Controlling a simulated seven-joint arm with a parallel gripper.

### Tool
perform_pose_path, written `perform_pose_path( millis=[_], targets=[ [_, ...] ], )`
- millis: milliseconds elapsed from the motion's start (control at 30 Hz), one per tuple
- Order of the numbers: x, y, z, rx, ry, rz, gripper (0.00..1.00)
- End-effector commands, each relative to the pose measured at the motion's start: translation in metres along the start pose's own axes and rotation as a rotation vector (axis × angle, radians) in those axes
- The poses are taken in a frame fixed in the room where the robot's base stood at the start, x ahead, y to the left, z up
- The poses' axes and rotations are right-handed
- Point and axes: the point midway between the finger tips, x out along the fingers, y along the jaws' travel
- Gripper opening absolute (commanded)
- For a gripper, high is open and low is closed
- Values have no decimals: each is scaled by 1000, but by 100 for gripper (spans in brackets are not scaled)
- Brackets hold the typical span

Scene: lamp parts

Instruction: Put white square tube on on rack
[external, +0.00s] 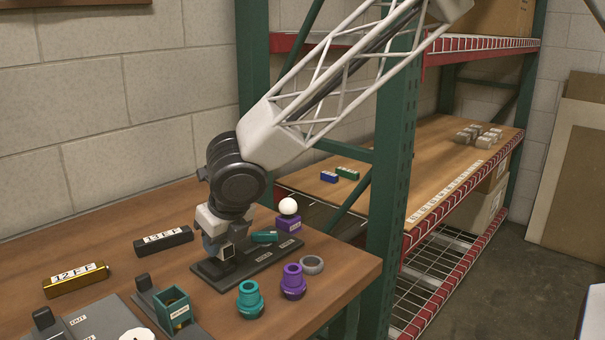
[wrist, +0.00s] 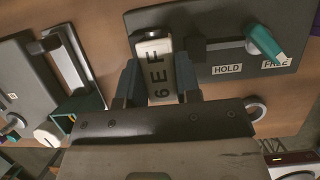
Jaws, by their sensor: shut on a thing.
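The white square tube, marked "6EF" (wrist: 155,68), sits between the fingers of my gripper (wrist: 160,85) in the wrist view. My gripper is shut on it. The tube's far end lies by the edge of a dark clamp plate (wrist: 215,65) with HOLD and FREE labels and a teal lever (wrist: 265,42). In the external view my gripper (external: 220,245) is low over this plate on the table, and the tube is mostly hidden there. The rack (external: 440,165) stands to the right; its wooden middle shelf has a row of white labels.
A blue tube (external: 328,176) and a green tube (external: 347,172) lie on the rack shelf, with several grey pieces farther back. Teal (external: 250,299) and purple (external: 293,282) parts stand near the table's front edge. A green rack post (external: 392,160) stands between table and shelf.

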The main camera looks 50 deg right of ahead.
Motion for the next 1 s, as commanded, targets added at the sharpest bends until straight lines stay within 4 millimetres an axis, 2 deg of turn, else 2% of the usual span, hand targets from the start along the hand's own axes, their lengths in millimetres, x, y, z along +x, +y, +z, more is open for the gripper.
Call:
perform_pose_path(
  millis=[267,467,667,1000],
  targets=[
    [-3,0,0,33,0,-13,4],
    [-10,-1,0,130,-1,-54,4],
    [-22,-2,0,305,-1,-126,4],
    [-52,-4,-5,695,-1,-287,4]
  ],
)
